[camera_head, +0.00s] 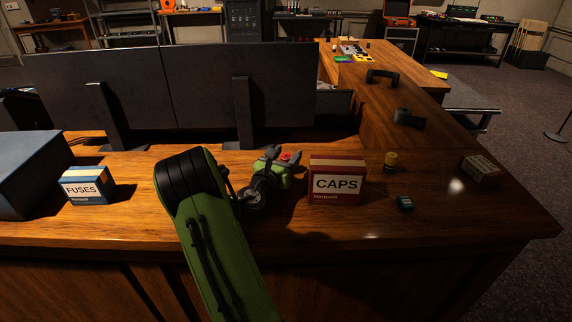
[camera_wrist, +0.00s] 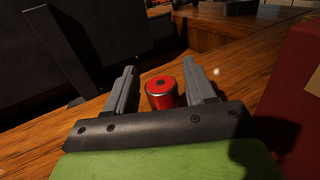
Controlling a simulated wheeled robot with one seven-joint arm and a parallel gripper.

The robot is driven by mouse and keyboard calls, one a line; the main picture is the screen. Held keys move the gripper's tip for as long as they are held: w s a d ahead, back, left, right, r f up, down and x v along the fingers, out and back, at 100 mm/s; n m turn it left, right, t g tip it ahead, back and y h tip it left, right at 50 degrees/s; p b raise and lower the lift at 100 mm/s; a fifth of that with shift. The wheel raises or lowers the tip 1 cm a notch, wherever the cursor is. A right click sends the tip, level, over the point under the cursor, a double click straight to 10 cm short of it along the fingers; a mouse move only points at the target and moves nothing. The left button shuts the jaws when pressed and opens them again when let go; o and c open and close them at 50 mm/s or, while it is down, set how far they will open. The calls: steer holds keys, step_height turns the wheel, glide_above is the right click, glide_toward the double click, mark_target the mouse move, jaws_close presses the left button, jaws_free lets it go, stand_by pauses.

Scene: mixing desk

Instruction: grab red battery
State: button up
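The red battery (camera_wrist: 161,93) is a short red cylinder with a dark centre on top. It stands upright on the wooden desk, between the two fingers of my gripper (camera_wrist: 160,88) in the wrist view. The fingers are open, and a gap shows between the left finger and the battery; the right finger is close to it. In the head view only the red top of the battery (camera_head: 286,156) shows between the fingers of my gripper (camera_head: 283,153), and the rest is hidden behind my wrist.
A red CAPS box (camera_head: 337,180) stands close on the right of my gripper. A FUSES box (camera_head: 86,186) is at left. Dark monitors (camera_head: 170,90) stand behind.

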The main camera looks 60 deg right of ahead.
steer(key=c, duration=0.9)
